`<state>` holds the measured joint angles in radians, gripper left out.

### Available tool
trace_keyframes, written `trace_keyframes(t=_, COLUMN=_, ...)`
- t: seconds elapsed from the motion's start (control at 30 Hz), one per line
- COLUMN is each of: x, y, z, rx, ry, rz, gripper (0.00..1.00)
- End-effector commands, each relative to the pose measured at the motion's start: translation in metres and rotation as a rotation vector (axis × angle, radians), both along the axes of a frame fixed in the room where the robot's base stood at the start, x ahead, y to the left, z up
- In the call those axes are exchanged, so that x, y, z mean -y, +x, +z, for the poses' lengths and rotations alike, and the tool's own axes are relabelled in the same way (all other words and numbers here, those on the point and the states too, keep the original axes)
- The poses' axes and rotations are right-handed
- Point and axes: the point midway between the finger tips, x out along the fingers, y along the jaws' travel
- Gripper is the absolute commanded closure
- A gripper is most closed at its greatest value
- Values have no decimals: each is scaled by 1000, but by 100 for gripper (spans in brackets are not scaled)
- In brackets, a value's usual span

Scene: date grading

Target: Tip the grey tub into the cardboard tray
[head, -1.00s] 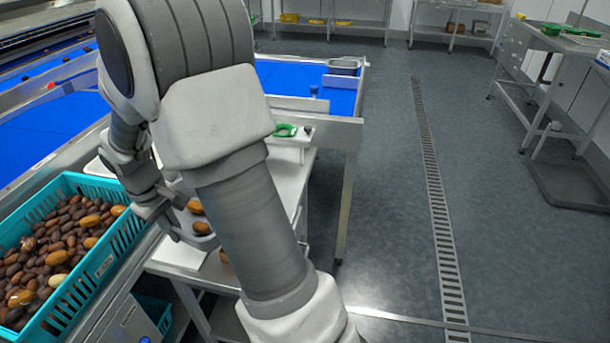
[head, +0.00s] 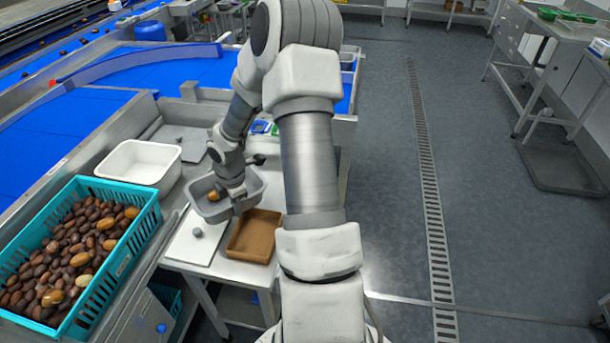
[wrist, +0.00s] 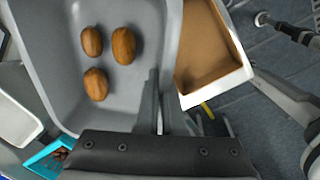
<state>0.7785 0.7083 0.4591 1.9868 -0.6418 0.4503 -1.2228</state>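The grey tub (head: 260,188) hangs at my gripper (head: 238,206), looking roughly level, at the back left of the cardboard tray. In the wrist view, the tub (wrist: 55,75) holds three brown dates (wrist: 95,84) on its floor. My gripper (wrist: 158,88) is shut on the tub's side wall, one finger inside and one outside. The cardboard tray (head: 236,252) lies on the white table and looks empty. In the wrist view, the tray (wrist: 215,90) is just right of the tub. The arm hides part of the tub in the head view.
A teal crate (head: 130,250) full of dates and a white bin (head: 130,180) stand to the left. A white board (head: 185,245) with a small grey knob (head: 197,232) lies left of the tray. A blue conveyor (head: 60,130) runs behind. Open floor lies to the right.

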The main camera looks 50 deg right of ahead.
Motion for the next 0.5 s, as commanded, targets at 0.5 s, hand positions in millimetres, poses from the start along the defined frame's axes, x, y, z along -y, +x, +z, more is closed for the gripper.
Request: trace_keyframes(t=0.5, x=64, y=-23, z=0, rx=3, ry=4, rz=552, gripper=100)
